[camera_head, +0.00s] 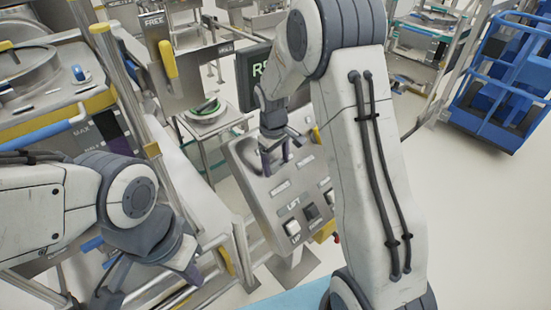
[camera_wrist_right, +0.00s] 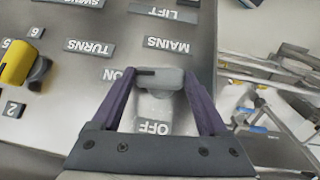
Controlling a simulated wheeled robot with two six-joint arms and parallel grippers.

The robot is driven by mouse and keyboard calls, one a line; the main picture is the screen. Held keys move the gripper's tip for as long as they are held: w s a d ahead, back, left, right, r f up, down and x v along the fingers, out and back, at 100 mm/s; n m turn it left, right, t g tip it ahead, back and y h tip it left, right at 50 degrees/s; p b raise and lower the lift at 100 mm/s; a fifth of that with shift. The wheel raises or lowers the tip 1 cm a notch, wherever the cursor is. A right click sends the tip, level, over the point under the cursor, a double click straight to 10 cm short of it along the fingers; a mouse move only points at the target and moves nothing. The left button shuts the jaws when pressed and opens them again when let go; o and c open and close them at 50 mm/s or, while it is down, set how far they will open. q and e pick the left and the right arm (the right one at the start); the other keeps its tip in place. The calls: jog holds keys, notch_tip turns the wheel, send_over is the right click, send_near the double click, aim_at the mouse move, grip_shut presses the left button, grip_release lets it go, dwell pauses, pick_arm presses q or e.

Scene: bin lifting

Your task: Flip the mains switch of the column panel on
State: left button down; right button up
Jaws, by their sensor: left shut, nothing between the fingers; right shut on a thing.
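The column panel (camera_head: 262,205) is a tilted grey plate with labels, in the middle of the head view. My right gripper (camera_head: 275,152) reaches down to its upper part. In the right wrist view the grey mains switch lever (camera_wrist_right: 160,78) sits between the purple fingertips of my right gripper (camera_wrist_right: 163,84), which is shut on it. My left gripper (camera_head: 185,268) hangs at the lower left, shut and empty.
A yellow knob (camera_wrist_right: 16,62) with numbers sits beside the lever on the panel. LIFT buttons (camera_head: 311,211) are lower on the panel. A dark sign (camera_head: 252,75) stands behind it. A blue cage cart (camera_head: 500,85) is at the far right, with open floor before it.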

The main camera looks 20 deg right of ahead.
aim_at(277, 164)
jog(key=shift+m+g+y, duration=0.3)
jog(key=shift+m+y, duration=0.2)
pick_arm(q)
jog(key=shift+r, duration=0.55)
pick_arm(e)
jog(key=o, duration=1.2)
jog(key=shift+o, duration=0.2)
pick_arm(q)
notch_tip(277, 164, down, 3)
jog(key=b, duration=0.2)
jog(key=shift+b, duration=0.35)
pick_arm(e)
notch_tip(277, 164, up, 10)
jog(key=shift+d+r, duration=0.15)
jog(key=shift+r, duration=0.1)
